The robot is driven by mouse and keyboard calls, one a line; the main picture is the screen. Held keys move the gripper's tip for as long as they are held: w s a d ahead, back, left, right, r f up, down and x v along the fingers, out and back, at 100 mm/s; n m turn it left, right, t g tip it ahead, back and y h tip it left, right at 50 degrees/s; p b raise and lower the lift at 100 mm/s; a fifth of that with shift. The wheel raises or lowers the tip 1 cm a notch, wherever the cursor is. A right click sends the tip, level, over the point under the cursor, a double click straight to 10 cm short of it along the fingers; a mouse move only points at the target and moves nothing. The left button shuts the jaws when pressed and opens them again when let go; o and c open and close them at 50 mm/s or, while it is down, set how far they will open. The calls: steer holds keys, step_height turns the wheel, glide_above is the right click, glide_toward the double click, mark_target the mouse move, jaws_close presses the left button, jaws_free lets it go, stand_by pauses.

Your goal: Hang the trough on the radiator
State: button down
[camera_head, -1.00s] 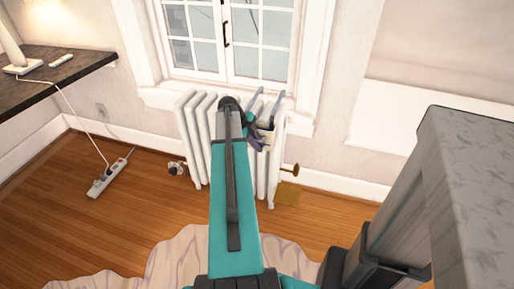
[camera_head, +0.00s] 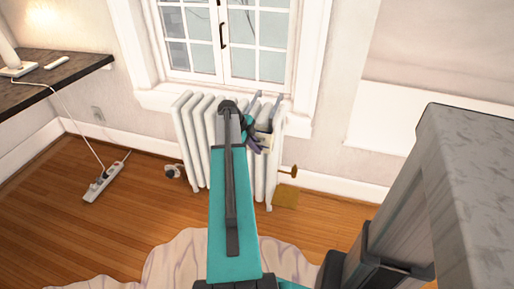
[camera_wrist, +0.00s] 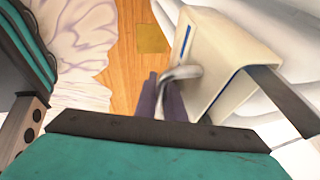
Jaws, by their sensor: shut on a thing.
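The trough (camera_wrist: 228,62) is a cream box with a blue line, tilted in the wrist view. A grey strap-like hook (camera_wrist: 285,100) runs from its right side. My gripper (camera_wrist: 168,98) has purplish fingers, shut at the trough's near left edge by a curved grey metal piece; the exact grip is partly hidden. In the head view the trough (camera_head: 265,139) shows small beside my gripper (camera_head: 254,147), in front of the white radiator (camera_head: 196,140). Two grey hooks (camera_head: 278,103) rise from it by the radiator's top; I cannot tell whether they rest on it.
The window sill (camera_head: 160,98) is just behind the radiator. A brass valve (camera_head: 289,172) sticks out at the radiator's lower right. A dark desk (camera_head: 50,75) stands at left, with a power strip (camera_head: 104,182) on the floor. A grey block-topped piece (camera_head: 475,170) fills the right.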

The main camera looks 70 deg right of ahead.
steer(key=shift+f+b, duration=0.85)
steer(key=shift+f, duration=0.7)
steer(key=c, duration=1.8)
jaws_free()
steer(key=shift+d, duration=0.1)
steer(key=shift+o, duration=0.2)
steer(key=shift+r, duration=0.1)
steer(key=v, duration=1.3)
steer(key=shift+a+r+p, duration=0.2)
steer(key=shift+a+p, duration=0.1)
steer(key=shift+p, duration=0.05)
steer(key=shift+w, duration=0.25)
